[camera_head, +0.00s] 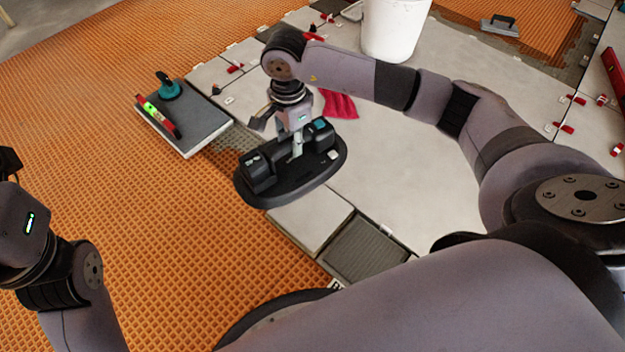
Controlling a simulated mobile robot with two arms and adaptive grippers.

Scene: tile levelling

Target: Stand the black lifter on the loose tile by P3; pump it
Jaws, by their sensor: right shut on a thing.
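The black lifter (262,195), a wide oval base with a black body on top, is in my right gripper (297,143). The gripper is shut on its upright middle part. The lifter covers the back part of a light tile (306,222) and overhangs the orange mat on its left. I cannot tell whether its base touches the tile or hangs above it. A small white label (335,285) is mostly hidden by my body, and I cannot read P3 on it. My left gripper (10,164) is cut off at the left edge, its fingers unclear.
A grey tile (205,128) on the orange mat (120,90) carries a teal-handled suction cup (167,88) and a level (158,117). A white bucket (392,30), a pink cloth (339,104) and several red wedges lie around on the light tiles. A dark ribbed patch (364,250) is in front.

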